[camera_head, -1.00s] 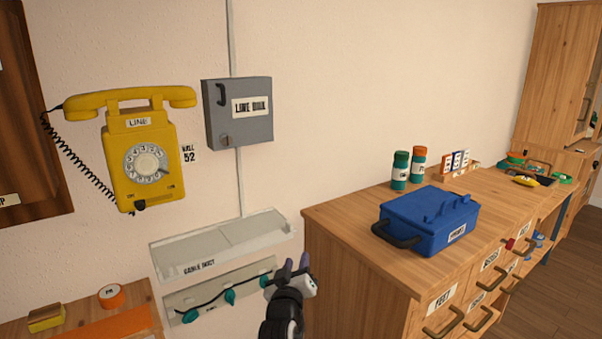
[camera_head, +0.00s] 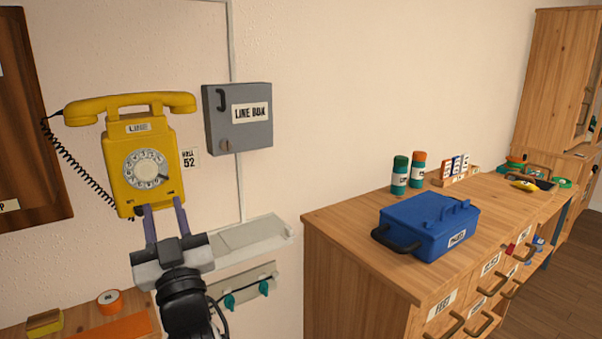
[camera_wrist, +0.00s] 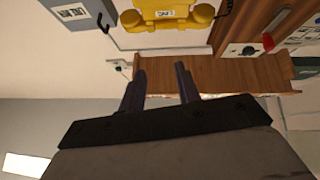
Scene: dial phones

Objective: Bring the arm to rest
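My gripper (camera_head: 163,214) is raised in front of the wall, just below the yellow dial phone (camera_head: 147,150) in the head view. Its two fingers point up and stand apart with nothing visible between them. In the wrist view my gripper (camera_wrist: 160,82) also shows two spread, empty fingers. The phone (camera_wrist: 168,14) appears at the top of that view, beyond the fingertips. Its handset lies on top of the body. My wrist hides part of the cable duct and the cable below it.
A grey line box (camera_head: 238,117) hangs right of the phone. The cable duct ledge (camera_head: 255,234) runs below. A wooden cabinet (camera_head: 350,262) at right bears a blue case (camera_head: 428,224) and several canisters. A low bench (camera_head: 75,328) with tape stands at lower left.

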